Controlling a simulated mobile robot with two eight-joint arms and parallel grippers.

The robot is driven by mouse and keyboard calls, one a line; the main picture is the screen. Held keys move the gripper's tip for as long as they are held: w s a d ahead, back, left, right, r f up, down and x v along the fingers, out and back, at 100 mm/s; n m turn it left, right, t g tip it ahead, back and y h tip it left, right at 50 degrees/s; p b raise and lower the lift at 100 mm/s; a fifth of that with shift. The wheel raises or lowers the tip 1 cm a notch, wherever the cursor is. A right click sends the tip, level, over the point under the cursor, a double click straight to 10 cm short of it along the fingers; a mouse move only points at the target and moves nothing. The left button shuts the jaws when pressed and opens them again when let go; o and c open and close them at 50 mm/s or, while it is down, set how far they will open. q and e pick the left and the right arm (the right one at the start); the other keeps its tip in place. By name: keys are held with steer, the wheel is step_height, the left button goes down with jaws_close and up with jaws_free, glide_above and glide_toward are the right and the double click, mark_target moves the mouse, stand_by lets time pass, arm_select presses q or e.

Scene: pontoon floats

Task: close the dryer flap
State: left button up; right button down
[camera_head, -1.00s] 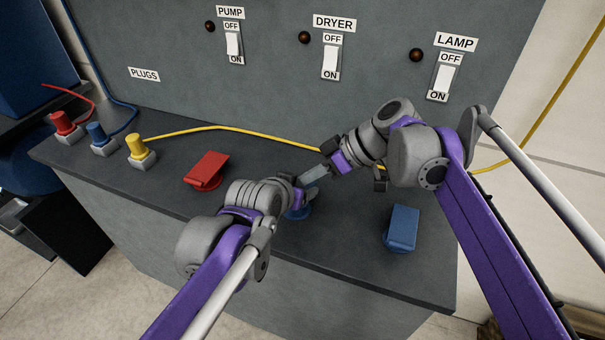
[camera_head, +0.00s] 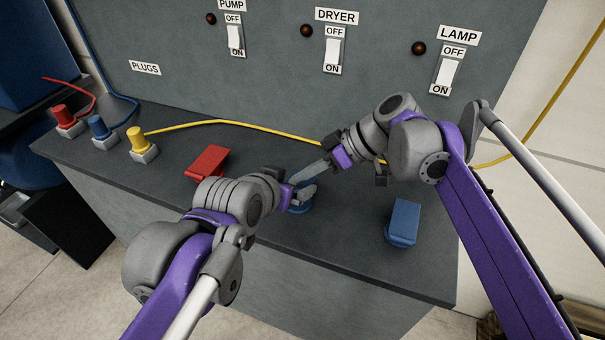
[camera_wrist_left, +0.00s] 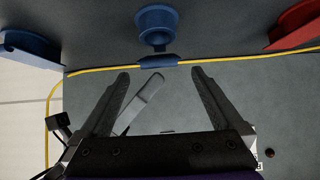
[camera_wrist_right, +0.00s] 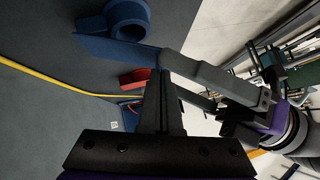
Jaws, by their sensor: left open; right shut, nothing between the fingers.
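The blue middle fitting (camera_head: 299,209), below the DRYER switch, is mostly hidden by my grippers in the head view. In the left wrist view its round blue socket (camera_wrist_left: 155,18) shows, with a blue piece (camera_wrist_left: 157,61) that looks like its raised flap. The right wrist view shows the flat blue flap (camera_wrist_right: 110,47) standing off the ring (camera_wrist_right: 128,12). My left gripper (camera_head: 308,190) is open beside the fitting; its fingers (camera_wrist_left: 158,77) point toward the flap. My right gripper (camera_head: 300,180) is shut and empty close by, its tips (camera_wrist_right: 160,73) near the flap. Contact is unclear.
A red fitting (camera_head: 207,162) lies left and another blue one (camera_head: 404,222) right, both with flat tops. A yellow cable (camera_head: 215,122) crosses the counter behind. Red (camera_head: 62,116), blue (camera_head: 98,127) and yellow (camera_head: 136,139) plugs stand at left. The counter front between the fittings is clear.

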steer(key=shift+s+f, duration=0.1)
steer(key=shift+s, duration=0.05)
steer(key=shift+s+a+f+n+t+p, duration=0.15)
steer(key=shift+s+f+n+t+p, duration=0.1)
steer(key=shift+n+t+p, duration=0.05)
steer(key=f, duration=0.1)
steer(key=s+f+t, duration=0.1)
steer(key=n+t+h+p, duration=0.1)
steer(key=shift+s+a+f, duration=0.25)
steer(key=shift+s+f, duration=0.1)
steer(key=shift+f, duration=0.05)
steer(key=shift+s+f+n+t, duration=0.1)
steer(key=shift+f+n+t, duration=0.3)
steer(key=shift+f+t, duration=0.25)
arm_select(q)
steer(key=s+a+f+n+g+y, duration=0.1)
steer(key=s+a+f+g, duration=0.1)
steer(key=s+a+f, duration=0.4)
steer(key=s+a+f+n+g+y, duration=0.2)
steer(key=s+a+f, duration=0.4)
steer(key=s+f, duration=0.6)
steer(key=shift+s+f+n+g, duration=0.3)
steer(key=shift+s+f+g, duration=0.1)
steer(key=shift+s, duration=0.2)
arm_select(e)
steer(key=shift+r, duration=0.1)
